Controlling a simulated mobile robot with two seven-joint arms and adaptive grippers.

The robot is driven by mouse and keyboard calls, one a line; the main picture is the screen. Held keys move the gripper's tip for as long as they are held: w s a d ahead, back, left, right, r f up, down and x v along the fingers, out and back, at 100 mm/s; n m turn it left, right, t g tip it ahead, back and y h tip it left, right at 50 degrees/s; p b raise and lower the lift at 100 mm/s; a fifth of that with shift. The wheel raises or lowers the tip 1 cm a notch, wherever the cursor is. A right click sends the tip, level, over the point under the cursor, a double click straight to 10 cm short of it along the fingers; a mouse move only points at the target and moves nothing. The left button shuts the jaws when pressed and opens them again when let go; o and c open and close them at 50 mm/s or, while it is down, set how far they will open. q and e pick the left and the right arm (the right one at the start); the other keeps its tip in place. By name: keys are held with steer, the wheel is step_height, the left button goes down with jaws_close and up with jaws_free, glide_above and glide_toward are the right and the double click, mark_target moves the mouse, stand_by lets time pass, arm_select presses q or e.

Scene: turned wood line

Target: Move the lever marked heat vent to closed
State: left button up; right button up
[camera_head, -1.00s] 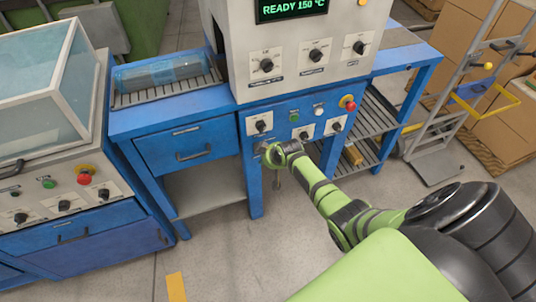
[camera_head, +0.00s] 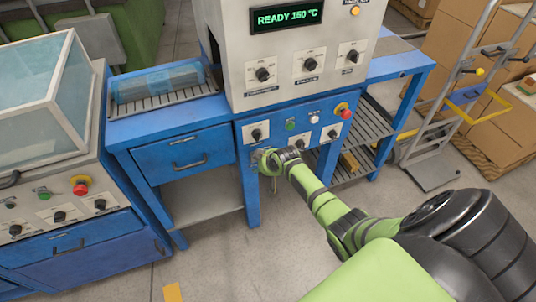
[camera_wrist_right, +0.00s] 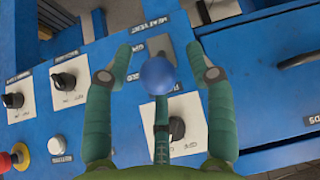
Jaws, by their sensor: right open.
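The lever shows in the right wrist view as a round blue knob (camera_wrist_right: 158,76) in front of a grey plate (camera_wrist_right: 160,46) on the blue panel. A label beside the plate appears upside down and is hard to read. My right gripper (camera_wrist_right: 161,62) is open, with one green finger on each side of the knob and apart from it. A thin dark-green jointed part stands just below the knob. In the head view my right gripper (camera_head: 268,160) is at the lower left of the machine's panel and hides most of the lever. My left gripper is not in view.
Nearby on the panel are a black rotary knob (camera_head: 256,132), a green button (camera_head: 290,126), a white button (camera_head: 314,119) and a red stop button (camera_head: 345,112). A drawer (camera_head: 186,150) with a handle is left of the gripper.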

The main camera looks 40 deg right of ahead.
steer(key=v, duration=1.1)
steer(key=shift+r, duration=0.35)
steer(key=shift+a, duration=0.15)
